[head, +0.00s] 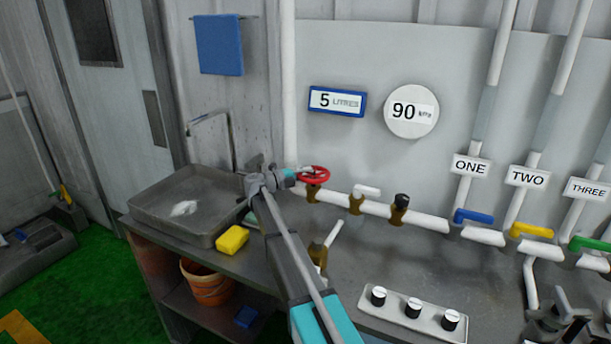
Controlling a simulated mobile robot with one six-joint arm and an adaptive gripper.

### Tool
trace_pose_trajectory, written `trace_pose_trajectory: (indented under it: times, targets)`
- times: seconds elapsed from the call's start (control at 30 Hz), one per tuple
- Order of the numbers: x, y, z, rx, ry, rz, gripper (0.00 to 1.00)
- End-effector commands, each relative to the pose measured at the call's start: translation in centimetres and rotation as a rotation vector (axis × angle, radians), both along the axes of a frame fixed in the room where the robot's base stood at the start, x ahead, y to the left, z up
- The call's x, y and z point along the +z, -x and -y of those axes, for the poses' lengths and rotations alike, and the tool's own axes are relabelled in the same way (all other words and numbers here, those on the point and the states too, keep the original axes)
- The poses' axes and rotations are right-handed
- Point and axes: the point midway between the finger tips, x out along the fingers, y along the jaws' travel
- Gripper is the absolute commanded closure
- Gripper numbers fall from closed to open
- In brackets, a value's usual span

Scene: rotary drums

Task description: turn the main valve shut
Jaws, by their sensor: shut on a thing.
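The main valve's red handwheel (314,174) sits on a brass body at the left end of the white horizontal pipe, beside the vertical pipe. My gripper (297,174) reaches it from the left and is shut on the wheel's left rim. The fingertips are small in this view, and the exact grip on the rim is hard to make out. My arm comes up from the bottom centre and hides part of the bench front.
A grey sink (165,205) and yellow sponge (232,239) lie left of my arm. Along the pipe to the right are a white-handled tap (366,191), a black-knobbed fitting (401,201) and blue (473,216), yellow (531,230) and green levers. A knob panel (412,312) stands on the bench.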

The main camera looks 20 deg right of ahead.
Motion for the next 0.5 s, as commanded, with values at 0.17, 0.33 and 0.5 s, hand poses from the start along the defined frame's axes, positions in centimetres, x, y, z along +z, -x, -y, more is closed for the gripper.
trace_pose_trajectory:
  times: [0.17,0.33,0.5]
  targets:
    - [-0.05,-0.23,0.16,-0.07,-0.002,0.001,1.0]
    - [-0.06,-0.14,0.22,-0.096,-0.002,0.0,1.0]
    - [-0.06,-0.07,0.23,-0.1,-0.002,0.0,1.0]
